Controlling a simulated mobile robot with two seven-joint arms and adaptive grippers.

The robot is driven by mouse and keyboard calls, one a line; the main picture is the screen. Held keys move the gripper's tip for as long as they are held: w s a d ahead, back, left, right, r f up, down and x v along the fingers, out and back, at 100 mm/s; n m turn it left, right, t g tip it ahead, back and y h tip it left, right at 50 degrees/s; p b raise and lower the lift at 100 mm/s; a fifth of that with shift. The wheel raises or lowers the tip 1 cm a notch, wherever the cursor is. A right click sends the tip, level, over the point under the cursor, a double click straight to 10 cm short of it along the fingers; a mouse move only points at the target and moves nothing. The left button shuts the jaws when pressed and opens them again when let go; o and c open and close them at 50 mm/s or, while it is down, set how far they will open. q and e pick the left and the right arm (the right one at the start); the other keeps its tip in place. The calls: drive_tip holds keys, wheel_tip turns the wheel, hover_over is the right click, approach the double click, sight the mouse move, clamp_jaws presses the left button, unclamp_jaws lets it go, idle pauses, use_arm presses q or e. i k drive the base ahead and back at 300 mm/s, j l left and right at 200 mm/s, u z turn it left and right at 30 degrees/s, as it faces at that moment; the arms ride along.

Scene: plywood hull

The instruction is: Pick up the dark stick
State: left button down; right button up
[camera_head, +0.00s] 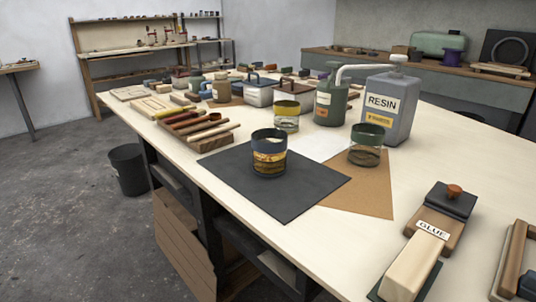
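Several sticks in different wood tones lie side by side on a wooden rack (217,143) at the left part of the workbench. A dark reddish-brown stick (180,117) lies among them, towards the back of the row. Other sticks close by are olive, brown and tan, and at this size I cannot be sure which one is darkest. Neither of my grippers shows in the head view, and nothing touches the sticks.
A black mat (260,210) holds a jar (269,160) just right of the rack. A resin jug (389,105), a green canister (331,103) and other jars stand behind. A glue-labelled block (432,230) lies front right. The bench's left edge runs close to the rack.

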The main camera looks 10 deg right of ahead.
sight(189, 132)
drive_tip(key=z, duration=0.75)
drive_tip(key=i+j+z, duration=0.15)
drive_tip(key=j+z, duration=0.75)
drive_tip(key=j, duration=0.15)
drive_tip(key=j+z, duration=0.35)
drive_tip(key=j, duration=0.8)
drive_tip(key=k, duration=0.05)
